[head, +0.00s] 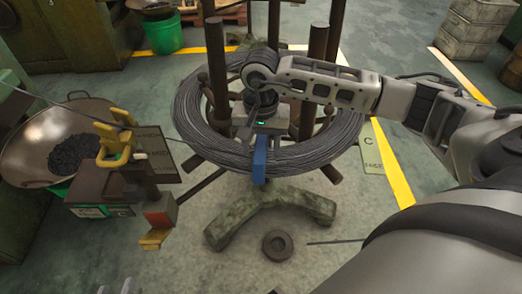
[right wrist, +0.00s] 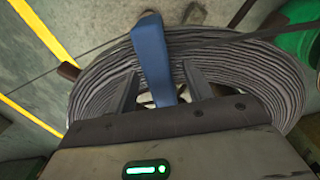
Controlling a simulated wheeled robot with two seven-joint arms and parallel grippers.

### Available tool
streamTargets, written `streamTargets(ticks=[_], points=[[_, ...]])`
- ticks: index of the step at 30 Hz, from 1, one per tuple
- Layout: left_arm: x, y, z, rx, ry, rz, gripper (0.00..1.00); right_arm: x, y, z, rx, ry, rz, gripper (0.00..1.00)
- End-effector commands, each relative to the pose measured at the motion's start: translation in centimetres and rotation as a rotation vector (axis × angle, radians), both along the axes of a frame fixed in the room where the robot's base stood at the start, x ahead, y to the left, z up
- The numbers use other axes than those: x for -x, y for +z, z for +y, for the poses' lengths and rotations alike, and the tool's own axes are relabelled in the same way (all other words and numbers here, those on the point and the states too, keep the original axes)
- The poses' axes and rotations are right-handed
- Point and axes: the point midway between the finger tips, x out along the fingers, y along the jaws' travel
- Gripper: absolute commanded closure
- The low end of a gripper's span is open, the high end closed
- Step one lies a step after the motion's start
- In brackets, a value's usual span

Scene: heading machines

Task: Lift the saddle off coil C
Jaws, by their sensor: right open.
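The blue saddle (head: 259,160) sits over the near rim of the dark wire coil (head: 318,153), beside a card marked C (head: 370,150). My right gripper (head: 262,140) is over that near rim, just behind the saddle's visible part. In the right wrist view, the saddle (right wrist: 152,60) stands between the two open fingers (right wrist: 160,88), with gaps showing on both sides. Its lower end is hidden by the gripper body. I cannot tell whether a finger touches it. Grey tips, seemingly my left gripper (head: 116,287), barely show at the bottom edge, away from the coil.
Dark upright posts (head: 217,70) rise inside the coil, close to my right wrist. A green-grey stand foot (head: 285,203) is below. A wide pan (head: 30,140) and a machine with yellow parts (head: 115,145) stand left. A dark ring (head: 278,246) lies on the floor.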

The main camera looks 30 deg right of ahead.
Motion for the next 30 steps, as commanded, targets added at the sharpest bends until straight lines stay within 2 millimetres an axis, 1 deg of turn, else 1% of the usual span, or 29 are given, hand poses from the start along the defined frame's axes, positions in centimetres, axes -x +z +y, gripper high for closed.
streamTargets(ticks=[5, 6, 8, 9, 11, 12, 20, 23, 26, 30], points=[[0.0, -0.1, -0.1, 0.0, -0.001, 0.003, 0.64, 0.0, -0.1, 0.0, 0.0, 0.0, -0.001, 0.49], [0.0, -0.1, -0.1, 0.0, -0.001, 0.003, 0.64, 0.0, -0.1, 0.0, 0.0, 0.0, -0.001, 0.52], [0.0, -0.1, -0.1, 0.0, -0.002, 0.003, 0.64, 0.0, -0.1, 0.0, 0.0, 0.0, -0.001, 0.69], [0.0, -0.1, -0.1, 0.0, -0.002, 0.003, 0.64, 0.0, -0.1, 0.0, 0.0, 0.0, -0.001, 0.8], [0.0, -0.1, -0.1, 0.0, -0.002, 0.003, 0.64, 0.0, -0.1, 0.0, 0.0, 0.0, -0.001, 0.96], [0.1, -0.1, -0.1, 0.0, -0.002, 0.004, 0.64, 0.0, -0.1, 0.0, 0.0, 0.0, -0.001, 1.0], [0.1, -0.1, -0.1, 0.0, -0.002, 0.004, 0.64, -0.1, 0.1, 0.0, -0.001, 0.0, -0.002, 1.0], [0.1, 0.0, -0.1, 0.0, -0.002, 0.004, 0.64, -0.1, 0.4, 0.0, -0.001, 0.0, -0.003, 1.0], [0.1, 0.1, 0.0, -0.001, -0.002, 0.003, 0.64, -0.1, 1.2, 0.0, -0.001, 0.001, -0.005, 1.0], [0.1, 0.4, 0.0, -0.002, 0.0, -0.002, 0.64, -0.1, 3.3, 0.0, -0.001, 0.0, -0.007, 1.0]])
